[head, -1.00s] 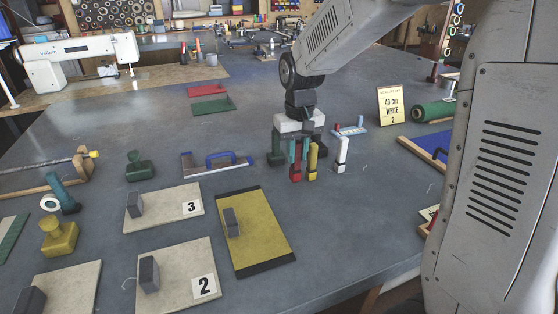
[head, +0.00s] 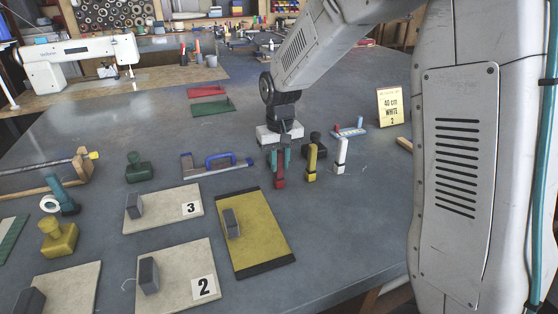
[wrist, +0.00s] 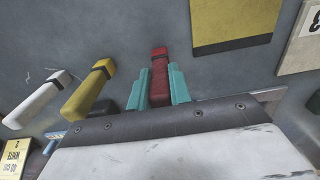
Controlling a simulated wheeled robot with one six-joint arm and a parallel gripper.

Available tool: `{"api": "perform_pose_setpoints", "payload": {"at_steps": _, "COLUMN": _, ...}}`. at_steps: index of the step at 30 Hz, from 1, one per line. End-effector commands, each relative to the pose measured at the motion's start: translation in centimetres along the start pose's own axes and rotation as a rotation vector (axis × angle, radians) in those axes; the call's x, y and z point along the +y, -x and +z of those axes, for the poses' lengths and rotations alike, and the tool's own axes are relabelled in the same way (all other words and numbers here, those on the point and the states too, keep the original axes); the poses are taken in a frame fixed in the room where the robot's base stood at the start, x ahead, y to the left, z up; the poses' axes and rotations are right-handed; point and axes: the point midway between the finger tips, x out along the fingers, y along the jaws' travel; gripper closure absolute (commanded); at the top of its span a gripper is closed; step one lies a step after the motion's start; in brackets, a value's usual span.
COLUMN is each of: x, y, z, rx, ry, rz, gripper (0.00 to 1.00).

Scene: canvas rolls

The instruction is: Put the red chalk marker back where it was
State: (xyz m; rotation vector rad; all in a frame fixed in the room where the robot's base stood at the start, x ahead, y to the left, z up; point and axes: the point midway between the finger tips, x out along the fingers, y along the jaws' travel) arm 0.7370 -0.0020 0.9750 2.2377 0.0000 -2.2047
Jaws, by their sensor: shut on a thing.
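The red chalk marker (head: 280,173) is upright between the teal fingers of my gripper (head: 281,160), which is shut on it. In the wrist view the red marker (wrist: 159,77) shows between both fingers (wrist: 161,88). I cannot tell whether its foot touches the table. The yellow marker (head: 312,158) stands upright to its right, with a clear gap. The white marker (head: 341,152) stands further right. Both also show left of my gripper in the wrist view, the yellow one (wrist: 90,92) nearer and the white one (wrist: 37,102) farther.
A dark stamp-like object (head: 317,141) stands behind the yellow marker. A blue-handled tool (head: 218,165) lies to the left, and a yellow mat (head: 262,240) with a grey block lies in front. Right of the white marker the table (head: 375,190) is bare.

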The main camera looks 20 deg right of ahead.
Motion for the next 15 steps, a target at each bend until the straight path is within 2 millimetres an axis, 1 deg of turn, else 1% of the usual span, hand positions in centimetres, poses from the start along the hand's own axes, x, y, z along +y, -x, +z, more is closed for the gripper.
{"api": "perform_pose_setpoints", "payload": {"at_steps": 1, "x": 0.0, "y": -0.1, "z": 0.0, "rx": 0.0, "ry": 0.0, "rz": 0.0, "gripper": 0.75}}
{"api": "perform_pose_setpoints", "payload": {"at_steps": 3, "x": 0.0, "y": -0.1, "z": 0.0, "rx": 0.0, "ry": 0.0, "rz": 0.0, "gripper": 0.58}}
{"api": "perform_pose_setpoints", "payload": {"at_steps": 11, "x": 0.0, "y": 0.0, "z": 0.0, "rx": 0.0, "ry": 0.0, "rz": 0.0, "gripper": 0.58}}
{"api": "perform_pose_setpoints", "payload": {"at_steps": 13, "x": 0.0, "y": 0.3, "z": 0.0, "rx": 0.001, "ry": 0.0, "rz": 0.0, "gripper": 0.58}}
{"api": "perform_pose_setpoints", "payload": {"at_steps": 15, "x": 0.0, "y": 0.9, "z": -0.1, "rx": 0.003, "ry": 0.0, "rz": 0.0, "gripper": 0.58}}
